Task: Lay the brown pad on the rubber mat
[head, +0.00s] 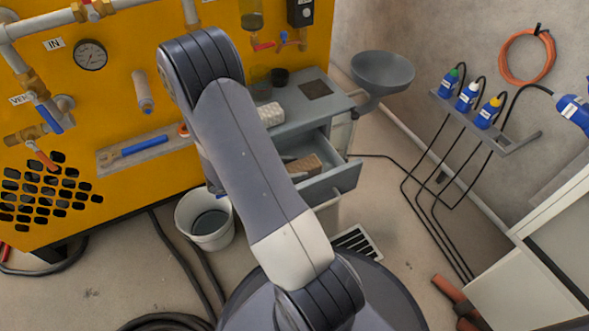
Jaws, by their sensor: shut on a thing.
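My arm rises across the middle of the head view and bends over at the top; my gripper is hidden behind it, so its jaws and anything in them do not show. A flat dark square (316,88), which looks like the rubber mat, lies on the grey cabinet top with nothing on it. A brown block-like thing (303,164) lies in the open drawer, partly hidden by my arm; I cannot tell whether it is the brown pad.
The grey drawer (335,182) stands open below the cabinet top (338,103). A white bucket (205,232) stands on the floor.

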